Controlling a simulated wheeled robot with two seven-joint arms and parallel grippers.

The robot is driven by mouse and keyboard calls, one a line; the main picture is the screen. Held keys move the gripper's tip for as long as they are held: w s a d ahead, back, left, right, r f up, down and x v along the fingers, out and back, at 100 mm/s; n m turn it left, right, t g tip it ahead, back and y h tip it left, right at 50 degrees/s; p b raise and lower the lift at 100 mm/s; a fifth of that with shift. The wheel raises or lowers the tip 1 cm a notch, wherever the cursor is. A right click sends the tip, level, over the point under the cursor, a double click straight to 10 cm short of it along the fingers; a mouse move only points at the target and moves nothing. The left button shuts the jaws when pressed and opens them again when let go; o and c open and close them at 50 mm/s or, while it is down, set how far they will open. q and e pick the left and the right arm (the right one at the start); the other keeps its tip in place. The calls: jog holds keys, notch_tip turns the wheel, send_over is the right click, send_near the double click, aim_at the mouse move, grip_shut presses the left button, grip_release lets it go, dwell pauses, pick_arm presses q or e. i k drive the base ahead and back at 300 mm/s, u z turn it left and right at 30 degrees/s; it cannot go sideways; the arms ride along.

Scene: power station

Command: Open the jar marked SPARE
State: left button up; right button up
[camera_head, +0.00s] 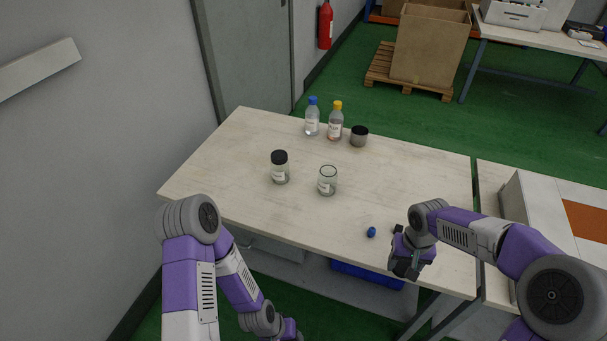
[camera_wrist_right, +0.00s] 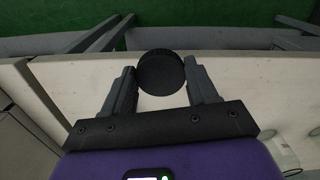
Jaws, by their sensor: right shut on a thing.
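An open glass jar (camera_head: 327,181) with a white label stands upright near the middle of the table, with no lid on it. A similar jar (camera_head: 280,168) with a black lid stands to its left. A short jar (camera_head: 359,137) with a dark lid stands further back. The labels are too small to read. My right gripper (camera_head: 405,268) is at the table's front edge, right of the jars. In the right wrist view its fingers are shut on a round black lid (camera_wrist_right: 160,73). My left gripper (camera_head: 290,331) is low at the bottom edge, its fingers not clearly visible.
A blue-capped bottle (camera_head: 312,118) and a yellow-capped bottle (camera_head: 335,122) stand at the back of the table (camera_head: 225,160). A small blue object (camera_head: 371,232) lies near the front edge, left of my right gripper. The table's left part is clear.

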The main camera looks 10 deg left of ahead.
aim_at(328, 176)
jog(key=u, duration=2.8)
jog(key=k, duration=0.65)
jog(key=z, duration=1.45)
jog(key=i, duration=1)
